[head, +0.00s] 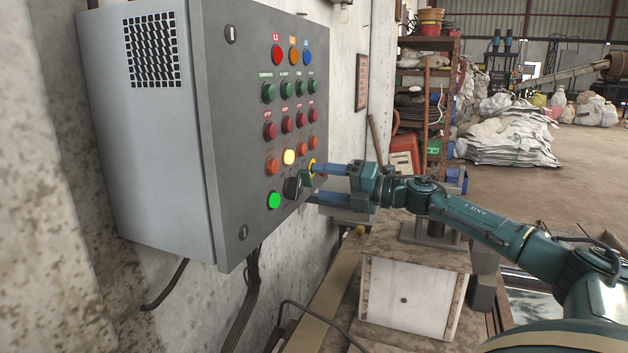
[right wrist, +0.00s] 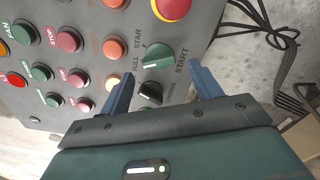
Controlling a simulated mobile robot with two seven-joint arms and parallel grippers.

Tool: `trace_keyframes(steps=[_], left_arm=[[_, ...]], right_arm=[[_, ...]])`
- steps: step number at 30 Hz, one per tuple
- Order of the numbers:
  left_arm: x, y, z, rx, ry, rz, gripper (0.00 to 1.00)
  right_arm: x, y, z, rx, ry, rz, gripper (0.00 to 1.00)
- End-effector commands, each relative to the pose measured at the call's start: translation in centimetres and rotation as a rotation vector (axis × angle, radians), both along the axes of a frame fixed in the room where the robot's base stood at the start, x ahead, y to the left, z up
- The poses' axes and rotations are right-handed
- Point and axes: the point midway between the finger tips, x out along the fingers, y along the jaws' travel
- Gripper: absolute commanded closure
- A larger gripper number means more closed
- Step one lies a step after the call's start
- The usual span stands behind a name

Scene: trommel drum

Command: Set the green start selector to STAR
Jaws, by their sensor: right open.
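The green start selector (right wrist: 157,57) shows in the right wrist view, with the labels FULL and STAR to its left and START to its right. I cannot tell for sure which label its handle points at. My right gripper (right wrist: 162,82) is open, with its two blue fingers spread on either side of the selector's area and nothing held. In the head view the right gripper (head: 314,184) is at the lower right of the grey control panel (head: 222,120), and the green selector (head: 306,179) is partly hidden by the fingers. My left gripper is not in view.
A black selector (right wrist: 150,93) sits near the green one, between the fingers. A red mushroom button with a yellow ring (right wrist: 172,8) is close by. Several coloured buttons and lamps cover the panel. A white-fronted box (head: 410,297) stands below my right arm.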

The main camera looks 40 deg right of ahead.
Motion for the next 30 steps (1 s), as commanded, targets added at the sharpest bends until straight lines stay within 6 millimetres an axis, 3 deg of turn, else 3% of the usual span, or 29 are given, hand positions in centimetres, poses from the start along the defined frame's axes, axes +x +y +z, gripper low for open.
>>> trace_keyframes(steps=[12, 25, 30], left_arm=[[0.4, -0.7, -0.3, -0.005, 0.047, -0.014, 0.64], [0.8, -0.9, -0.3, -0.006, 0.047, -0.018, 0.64], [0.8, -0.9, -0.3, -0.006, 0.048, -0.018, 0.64]], right_arm=[[2.4, 1.3, 0.3, 0.001, -0.002, 0.001, 0.36], [2.8, 1.6, 0.0, -0.001, 0.001, 0.003, 0.36], [2.8, 1.6, 0.0, -0.001, 0.001, 0.003, 0.50]])
